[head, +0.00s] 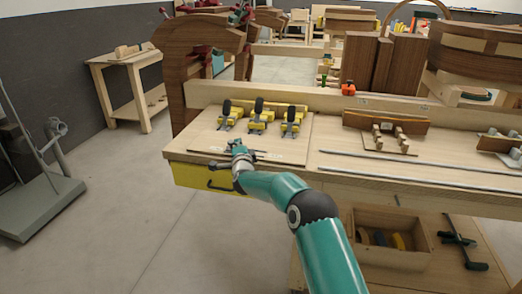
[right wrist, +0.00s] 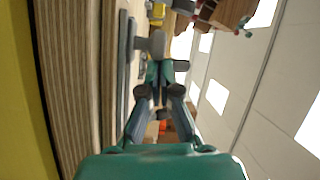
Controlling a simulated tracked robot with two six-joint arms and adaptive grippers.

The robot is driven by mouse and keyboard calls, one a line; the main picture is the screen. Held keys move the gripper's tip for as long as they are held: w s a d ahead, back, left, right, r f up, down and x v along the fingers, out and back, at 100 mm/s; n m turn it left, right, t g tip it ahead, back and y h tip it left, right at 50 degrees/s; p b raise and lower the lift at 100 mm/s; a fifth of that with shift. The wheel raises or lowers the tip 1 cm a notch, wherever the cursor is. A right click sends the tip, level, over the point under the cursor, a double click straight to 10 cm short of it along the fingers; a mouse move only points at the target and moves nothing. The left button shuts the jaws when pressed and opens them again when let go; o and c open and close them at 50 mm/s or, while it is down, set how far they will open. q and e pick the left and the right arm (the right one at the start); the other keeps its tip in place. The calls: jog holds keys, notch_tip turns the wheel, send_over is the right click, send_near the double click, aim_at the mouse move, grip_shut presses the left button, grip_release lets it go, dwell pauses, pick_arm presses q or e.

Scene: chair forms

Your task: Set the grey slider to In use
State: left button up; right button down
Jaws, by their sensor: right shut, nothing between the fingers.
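My right gripper (head: 238,147) is over the front part of a pale board on the workbench, its arm coming in from below. In the right wrist view its fingers (right wrist: 160,76) are together, with nothing between them. A grey block (right wrist: 153,43), which looks like the slider's knob, stands just beyond the fingertips beside a long grey rail (right wrist: 122,75). I cannot tell whether the fingers touch it. In the head view the gripper largely hides the slider, and no In use marking is readable. My left gripper is not in view.
Several yellow clamps with black handles (head: 259,108) stand on the board behind the gripper. A yellow drawer front with a dark handle (head: 213,184) is below the bench edge. A curved wooden piece (head: 386,122) and metal rails (head: 420,167) lie to the right. An open wooden box (head: 395,258) is lower right.

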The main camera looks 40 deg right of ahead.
jog(key=shift+a, duration=0.3)
jog(key=shift+d+f+b, duration=0.2)
jog(key=shift+b, duration=0.2)
jog(key=s+d+b, duration=0.2)
jog(key=d+b, duration=0.1)
jog(key=shift+s+d+r, duration=0.15)
jog(key=shift+s+r, duration=0.05)
jog(key=shift+s, duration=0.2)
jog(key=b+v, duration=0.2)
jog(key=v, duration=0.8)
jog(key=shift+r+b, duration=0.3)
jog(key=shift+b, duration=0.1)
jog(key=shift+w+r, duration=0.1)
